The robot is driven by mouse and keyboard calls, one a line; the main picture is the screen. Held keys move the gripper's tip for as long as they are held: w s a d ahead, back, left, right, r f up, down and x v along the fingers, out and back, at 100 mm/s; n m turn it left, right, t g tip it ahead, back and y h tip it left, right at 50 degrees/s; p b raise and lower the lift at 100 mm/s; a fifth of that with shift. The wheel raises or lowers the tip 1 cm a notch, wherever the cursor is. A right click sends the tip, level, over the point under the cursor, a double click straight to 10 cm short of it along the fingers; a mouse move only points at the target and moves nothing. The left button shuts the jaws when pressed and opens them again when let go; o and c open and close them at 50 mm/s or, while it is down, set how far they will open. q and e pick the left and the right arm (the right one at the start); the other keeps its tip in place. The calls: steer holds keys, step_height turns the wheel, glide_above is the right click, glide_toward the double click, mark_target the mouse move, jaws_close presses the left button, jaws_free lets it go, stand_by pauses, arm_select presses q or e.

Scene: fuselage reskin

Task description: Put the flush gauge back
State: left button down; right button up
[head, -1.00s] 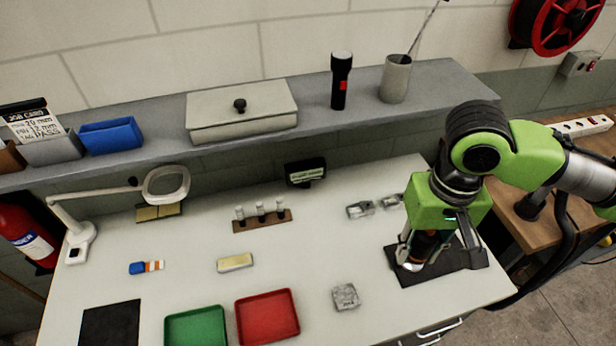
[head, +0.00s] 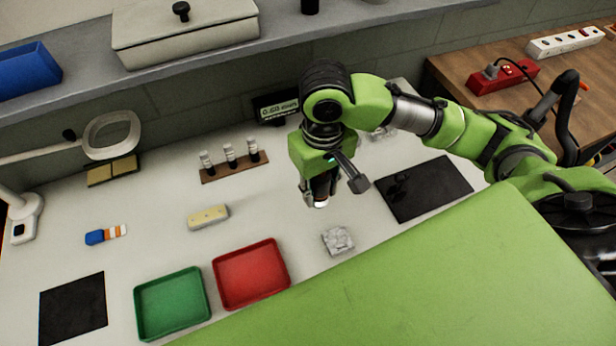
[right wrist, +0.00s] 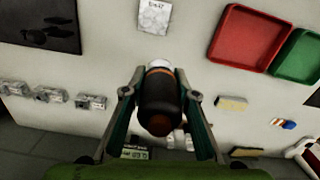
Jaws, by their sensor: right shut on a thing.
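My right gripper (head: 318,192) is shut on a dark cylinder with an orange band and a pale tip, seemingly the flush gauge (right wrist: 160,102). It hangs upright above the white bench, tip down, left of the black mat (head: 424,189). In the right wrist view the gauge sits between both fingers (right wrist: 160,85). In the head view the gripper hides most of it. A small display (head: 277,107) with a lit readout stands at the back of the bench, partly behind my arm. My left gripper is out of view.
A brown rack (head: 233,169) with three white-capped pieces and a yellow block (head: 208,216) lie to the left. A grey block (head: 337,239), a red tray (head: 251,274) and a green tray (head: 172,302) are nearer. Clear pieces (right wrist: 90,102) lie at the back.

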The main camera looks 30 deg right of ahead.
steer(key=w+d+f, duration=0.1)
steer(key=w+f, duration=0.1)
steer(key=w, duration=0.1)
steer(key=w+d+f, duration=0.2)
steer(key=w+f, duration=0.1)
steer(key=w+d+f+p, duration=0.1)
steer(key=w+d+f, duration=0.1)
steer(key=w+f, duration=0.1)
steer(key=shift+w+f, duration=0.1)
steer(key=shift+w, duration=0.5)
step_height(320, 180, down, 3)
steer(key=shift+w+d+r+p, duration=0.1)
steer(key=shift+w+p, duration=0.05)
steer(key=shift+p, duration=0.4)
steer(key=shift+f, duration=0.45)
steer(key=shift+f, duration=0.1)
steer(key=o, duration=1.1)
step_height(320, 180, up, 12)
steer(key=shift+r+b, duration=0.15)
steer(key=shift+b, duration=0.65)
